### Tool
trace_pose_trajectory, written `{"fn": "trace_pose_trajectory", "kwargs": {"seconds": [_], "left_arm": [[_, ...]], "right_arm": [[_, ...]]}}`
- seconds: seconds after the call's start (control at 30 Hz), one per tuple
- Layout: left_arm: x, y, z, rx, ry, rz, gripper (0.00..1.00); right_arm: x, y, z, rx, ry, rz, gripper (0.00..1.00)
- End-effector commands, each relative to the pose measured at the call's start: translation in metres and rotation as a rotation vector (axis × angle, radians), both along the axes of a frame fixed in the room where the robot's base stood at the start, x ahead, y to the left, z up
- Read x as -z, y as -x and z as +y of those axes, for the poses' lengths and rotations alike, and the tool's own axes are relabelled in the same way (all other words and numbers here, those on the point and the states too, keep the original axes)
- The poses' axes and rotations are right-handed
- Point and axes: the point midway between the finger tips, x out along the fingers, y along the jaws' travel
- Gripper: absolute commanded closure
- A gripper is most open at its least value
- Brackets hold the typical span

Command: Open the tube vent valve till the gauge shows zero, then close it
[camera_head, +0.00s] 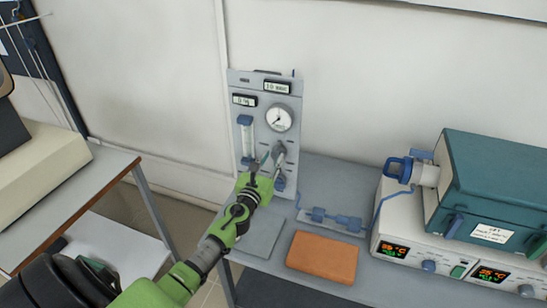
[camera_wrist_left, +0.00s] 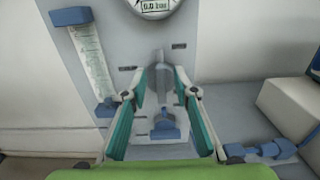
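The grey valve panel (camera_head: 262,95) stands against the wall, with a round white gauge (camera_head: 279,118) on it. The gauge's lower edge shows in the left wrist view (camera_wrist_left: 157,12), with a small readout that seems to say 0.0 bar. Below it is a grey valve lever (camera_head: 280,150), upright in the left wrist view (camera_wrist_left: 159,80). My left gripper (camera_head: 266,158) is at the panel, fingers apart on either side of the lever in the left wrist view (camera_wrist_left: 161,94); I see no clear contact. A blue fitting (camera_wrist_left: 165,126) sits below the lever. My right gripper is out of view.
A flow tube (camera_head: 246,137) with blue ends is left of the gauge. On the bench lie an orange-brown block (camera_head: 322,257) and blue pipe fittings (camera_head: 330,218). A teal furnace (camera_head: 495,185) stands at right. Another table (camera_head: 70,195) is at left.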

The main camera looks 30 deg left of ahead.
Motion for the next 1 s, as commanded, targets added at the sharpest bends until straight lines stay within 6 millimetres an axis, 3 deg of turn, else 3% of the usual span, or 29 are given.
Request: {"fn": "trace_pose_trajectory", "kwargs": {"seconds": [0.2,0.5,0.6,1.0], "left_arm": [[0.001,-0.015,0.004,-0.001,0.002,0.001,0.73],[0.0,-0.017,0.004,0.0,0.001,0.001,0.73],[0.0,-0.017,0.004,0.0,0.001,0.001,0.99],[0.001,-0.016,0.005,0.0,0.027,-0.006,1.0]], "right_arm": [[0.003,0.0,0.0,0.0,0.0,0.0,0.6],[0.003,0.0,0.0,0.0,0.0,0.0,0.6],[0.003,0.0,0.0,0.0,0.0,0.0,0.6],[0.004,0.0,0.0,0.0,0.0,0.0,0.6]]}}
